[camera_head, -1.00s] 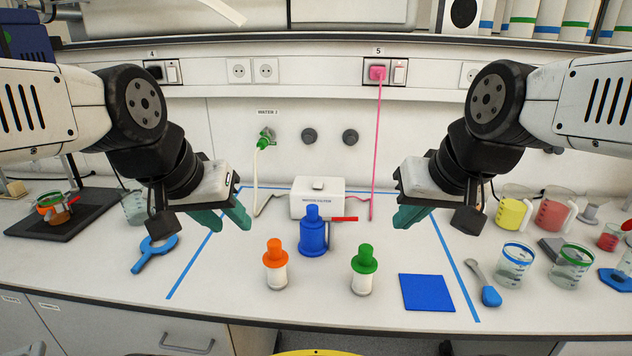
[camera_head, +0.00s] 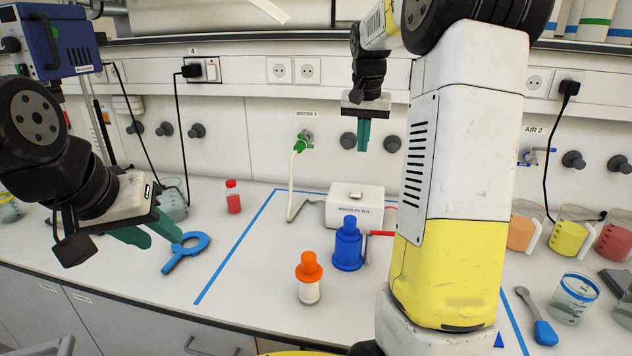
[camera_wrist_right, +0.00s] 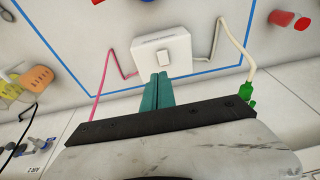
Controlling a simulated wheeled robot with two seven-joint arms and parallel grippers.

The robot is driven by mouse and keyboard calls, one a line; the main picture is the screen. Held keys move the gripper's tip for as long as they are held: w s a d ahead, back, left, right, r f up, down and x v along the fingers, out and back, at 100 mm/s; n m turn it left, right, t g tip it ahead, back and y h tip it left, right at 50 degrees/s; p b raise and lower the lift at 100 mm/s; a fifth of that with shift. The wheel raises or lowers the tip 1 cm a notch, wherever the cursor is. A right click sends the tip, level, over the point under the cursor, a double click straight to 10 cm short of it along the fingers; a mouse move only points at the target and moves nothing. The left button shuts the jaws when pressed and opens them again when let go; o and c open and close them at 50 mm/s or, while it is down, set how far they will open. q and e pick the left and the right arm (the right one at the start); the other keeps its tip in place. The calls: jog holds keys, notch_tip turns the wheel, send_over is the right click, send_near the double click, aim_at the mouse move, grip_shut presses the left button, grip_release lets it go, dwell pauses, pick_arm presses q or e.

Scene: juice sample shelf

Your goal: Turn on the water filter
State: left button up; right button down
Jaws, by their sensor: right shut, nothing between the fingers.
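The water filter (camera_head: 343,213) is a white box with a label on its front and a small switch (camera_head: 357,194) on top. In the right wrist view, the filter (camera_wrist_right: 179,46) lies just beyond my fingertips, and its rocker switch (camera_wrist_right: 165,59) is close to them. My right gripper (camera_head: 363,150) is shut and empty, fingers pointing down, above the filter in the head view. It also shows in the right wrist view (camera_wrist_right: 158,78). I cannot tell its exact gap to the box. My left gripper (camera_head: 170,238) is open and empty at the left, near a blue ring-handled tool (camera_head: 188,250).
A white hose runs from the filter to a green tap connector (camera_head: 301,142). A blue bottle (camera_head: 347,245) and an orange-capped bottle (camera_head: 309,280) stand in front of the filter. A red bottle (camera_head: 233,197) stands left. My right arm hides the table to the filter's right.

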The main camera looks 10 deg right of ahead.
jog(key=shift+w+a+f, duration=0.15)
jog(key=shift+w, duration=0.35)
jog(key=shift+w+a+f, duration=0.1)
jog(key=shift+w, duration=0.4)
send_near(355, 194)
jog(key=x, duration=0.3)
jog(key=w+x, duration=0.1)
jog(key=x, duration=0.1)
jog(key=shift+d, duration=0.25)
jog(key=shift+s+f, duration=0.1)
jog(key=shift+f, duration=0.7)
jog(key=shift+a, duration=0.1)
jog(key=shift+s+f, duration=0.15)
jog(key=shift+f, duration=0.2)
